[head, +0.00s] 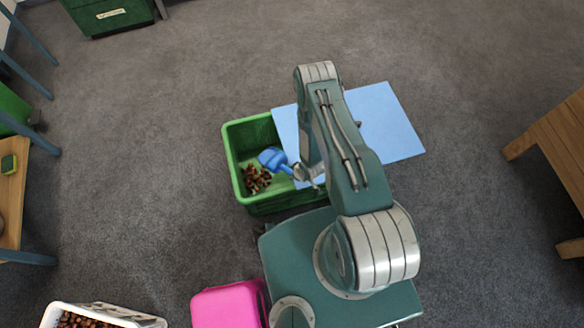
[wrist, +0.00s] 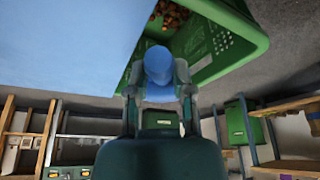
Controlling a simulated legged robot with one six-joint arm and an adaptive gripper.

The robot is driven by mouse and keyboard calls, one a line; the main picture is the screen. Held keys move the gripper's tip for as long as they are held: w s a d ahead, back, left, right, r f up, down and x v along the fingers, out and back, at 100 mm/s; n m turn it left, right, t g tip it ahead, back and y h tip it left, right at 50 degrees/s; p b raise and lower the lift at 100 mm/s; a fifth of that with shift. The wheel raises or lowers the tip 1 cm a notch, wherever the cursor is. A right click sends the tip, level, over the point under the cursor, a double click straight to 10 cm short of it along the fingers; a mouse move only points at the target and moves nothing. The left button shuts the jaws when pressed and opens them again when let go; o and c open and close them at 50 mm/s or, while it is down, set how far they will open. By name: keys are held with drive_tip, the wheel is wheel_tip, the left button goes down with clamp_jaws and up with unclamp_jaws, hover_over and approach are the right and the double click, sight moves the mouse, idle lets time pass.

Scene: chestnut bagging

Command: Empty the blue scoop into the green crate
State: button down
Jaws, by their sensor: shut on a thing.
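The green crate (head: 232,168) stands on the carpet, with a small pile of brown chestnuts (head: 256,181) in it. My gripper (head: 300,172) is at the crate's right part in the head view. It is shut on the blue scoop (head: 272,158), whose bowl shows over the crate's inside. In the wrist view the scoop's blue handle (wrist: 158,66) sits between the fingers of my gripper (wrist: 157,90). The crate's wall (wrist: 222,38) and some chestnuts show behind it. I cannot tell the scoop's tilt or whether anything is in it.
A flat light-blue sheet (head: 392,122) lies right of the crate and overlaps its right side in the picture. A pink box (head: 228,306) and a white crate (head: 130,317) of chestnuts stand at the front. Wooden furniture (head: 553,135) is at the right.

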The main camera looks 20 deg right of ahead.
drive_tip(key=f+t+y, duration=0.1)
drive_tip(key=s+d+f+t, duration=0.1)
drive_tip(key=t, duration=0.1)
drive_tip(key=shift+s+f+y, duration=0.3)
drive_tip(key=shift+f+y, duration=0.05)
drive_tip(key=shift+y, duration=0.05)
drive_tip(key=shift+r, duration=1.5)
drive_tip(key=shift+w, duration=0.1)
